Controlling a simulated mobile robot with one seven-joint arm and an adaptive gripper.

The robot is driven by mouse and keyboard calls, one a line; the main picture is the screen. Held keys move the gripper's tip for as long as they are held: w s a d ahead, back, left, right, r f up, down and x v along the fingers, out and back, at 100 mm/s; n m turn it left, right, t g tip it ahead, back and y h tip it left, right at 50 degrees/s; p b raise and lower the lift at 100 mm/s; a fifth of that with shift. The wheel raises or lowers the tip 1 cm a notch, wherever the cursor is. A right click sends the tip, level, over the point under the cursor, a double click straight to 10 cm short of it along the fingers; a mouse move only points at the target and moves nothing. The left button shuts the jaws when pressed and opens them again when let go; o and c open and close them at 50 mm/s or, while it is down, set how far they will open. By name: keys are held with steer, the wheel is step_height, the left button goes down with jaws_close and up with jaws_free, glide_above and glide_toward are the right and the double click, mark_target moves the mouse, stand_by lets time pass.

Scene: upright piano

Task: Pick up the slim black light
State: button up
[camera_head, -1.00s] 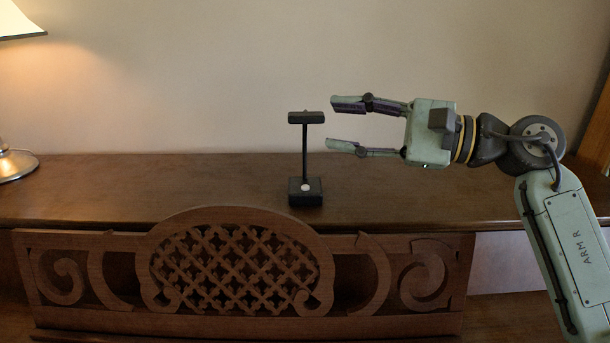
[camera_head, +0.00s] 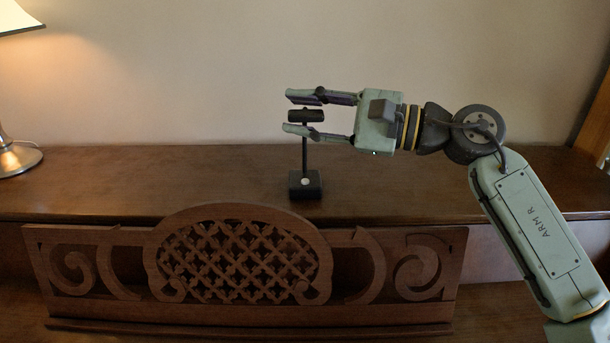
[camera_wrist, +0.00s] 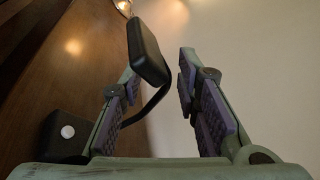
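The slim black light (camera_head: 305,150) stands upright on the piano top, with a square base bearing a white button, a thin post and a short bar head. My gripper (camera_head: 293,112) reaches in from the right at the height of the head. Its fingers are open, one above and one below the head in the head view. In the wrist view the light's head (camera_wrist: 148,50) shows near the left finger, and the gap between the fingers (camera_wrist: 165,80) is wide. The light's base (camera_wrist: 66,136) is at lower left there. I cannot tell whether a finger touches the light.
The piano top (camera_head: 150,180) is clear around the light. A carved music stand (camera_head: 240,262) rises in front of it. A lit table lamp (camera_head: 12,155) stands at the far left. A plain wall (camera_head: 180,80) is behind.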

jaws_close()
steer(key=shift+s+f, duration=0.1)
steer(key=shift+f, duration=0.05)
stand_by(0.6)
